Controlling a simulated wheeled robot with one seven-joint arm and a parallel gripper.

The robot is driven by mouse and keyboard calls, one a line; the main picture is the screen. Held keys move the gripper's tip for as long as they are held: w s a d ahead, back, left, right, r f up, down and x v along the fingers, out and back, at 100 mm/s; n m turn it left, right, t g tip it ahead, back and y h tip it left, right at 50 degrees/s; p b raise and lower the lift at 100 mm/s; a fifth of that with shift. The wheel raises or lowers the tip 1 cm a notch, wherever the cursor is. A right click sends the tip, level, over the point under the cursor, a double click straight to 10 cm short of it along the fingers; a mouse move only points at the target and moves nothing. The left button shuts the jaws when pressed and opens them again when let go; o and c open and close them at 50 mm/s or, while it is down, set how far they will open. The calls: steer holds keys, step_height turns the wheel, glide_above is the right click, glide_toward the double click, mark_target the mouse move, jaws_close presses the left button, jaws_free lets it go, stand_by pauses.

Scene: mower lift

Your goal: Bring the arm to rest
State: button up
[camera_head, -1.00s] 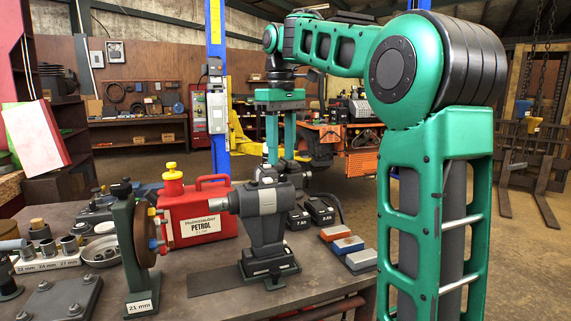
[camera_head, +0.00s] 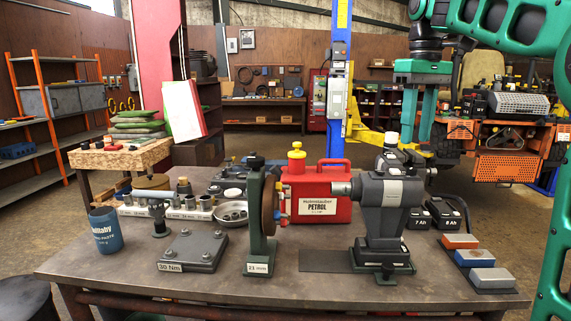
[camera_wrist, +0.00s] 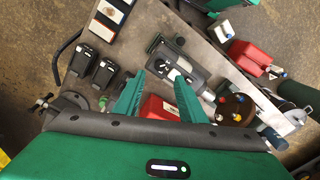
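My gripper (camera_head: 418,130) hangs fingers-down in the head view, high above the back right of the workbench (camera_head: 90,266). Its two green fingers are apart with nothing between them. They also show apart in the wrist view (camera_wrist: 157,88), which looks down on the bench. The grey driver tool (camera_head: 386,205) stands upright on its base below and left of my gripper, apart from it. My green arm reaches in from the right side of the head view.
The bench also holds a red petrol can (camera_head: 318,202), a disc on a green stand (camera_head: 258,215), two dark batteries (camera_head: 446,214), coloured blocks (camera_head: 475,258), a grey plate (camera_head: 193,250) and a blue cup (camera_head: 105,230). A blue post (camera_head: 340,70) and orange machine (camera_head: 505,160) stand behind.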

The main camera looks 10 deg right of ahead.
steer(key=s+d+f+m, duration=0.2)
steer(key=s+f+m, duration=0.7)
steer(key=s+f, duration=2)
step_height(320, 180, down, 2)
steer(key=shift+s+d+f+m, duration=0.15)
steer(key=shift+s+d+m, duration=0.15)
steer(key=shift+s, duration=0.05)
steer(key=shift+w+f, duration=0.2)
steer(key=shift+w, duration=0.45)
